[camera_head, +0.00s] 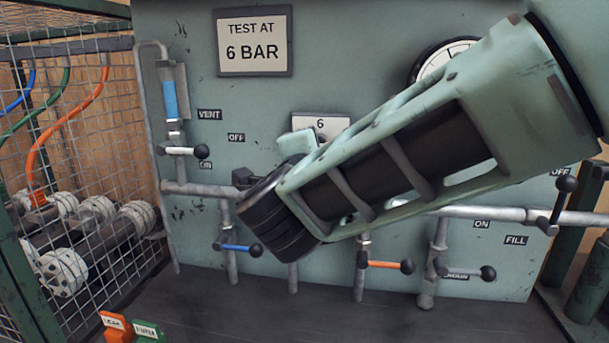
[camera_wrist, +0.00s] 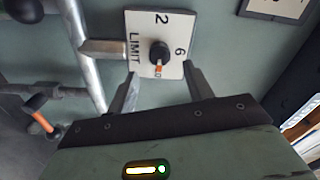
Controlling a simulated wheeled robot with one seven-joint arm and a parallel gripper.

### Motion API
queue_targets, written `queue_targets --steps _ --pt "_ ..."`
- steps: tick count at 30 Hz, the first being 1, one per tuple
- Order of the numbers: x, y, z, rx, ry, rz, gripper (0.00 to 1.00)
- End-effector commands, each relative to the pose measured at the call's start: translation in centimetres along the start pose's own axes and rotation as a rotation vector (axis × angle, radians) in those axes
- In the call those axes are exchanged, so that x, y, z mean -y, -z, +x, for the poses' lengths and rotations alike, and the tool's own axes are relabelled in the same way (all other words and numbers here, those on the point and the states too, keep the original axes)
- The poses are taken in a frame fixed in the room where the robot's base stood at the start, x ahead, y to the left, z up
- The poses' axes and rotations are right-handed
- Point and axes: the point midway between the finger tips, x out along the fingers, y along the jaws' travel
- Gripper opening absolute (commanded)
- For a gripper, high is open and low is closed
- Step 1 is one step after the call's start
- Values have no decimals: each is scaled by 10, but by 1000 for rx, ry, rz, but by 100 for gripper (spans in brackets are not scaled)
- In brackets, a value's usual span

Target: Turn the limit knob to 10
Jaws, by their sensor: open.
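The limit knob (camera_wrist: 159,53) is small and dark with an orange pointer, on a white square plate (camera_wrist: 145,25) marked LIMIT, 2 and 6. In the wrist view the pointer faces the plate's lower edge, opposite the 2; the marking there is mostly covered and I cannot read it. My gripper (camera_wrist: 160,72) is open, its two fingers apart at the plate's lower corners, with the knob just ahead between them. I cannot tell whether they touch the plate. In the head view my arm covers the knob, and only the plate's top (camera_head: 321,124) with the 6 shows.
Pipes and levers surround the plate: a blue-handled valve (camera_head: 238,248), an orange-handled valve (camera_head: 389,266) and a vent lever (camera_head: 186,151). A gauge (camera_head: 432,58) is partly behind my arm. A TEST AT 6 BAR sign (camera_head: 253,42) hangs upper left. A wire cage (camera_head: 75,150) stands left.

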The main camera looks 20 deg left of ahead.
Motion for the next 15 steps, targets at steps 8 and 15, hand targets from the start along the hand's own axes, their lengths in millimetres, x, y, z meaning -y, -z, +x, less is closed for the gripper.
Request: queue_targets --steps 8,15 --pt "1 0 -67 3 2 -1 51" --pt "0 -1 -106 2 -1 -1 51"
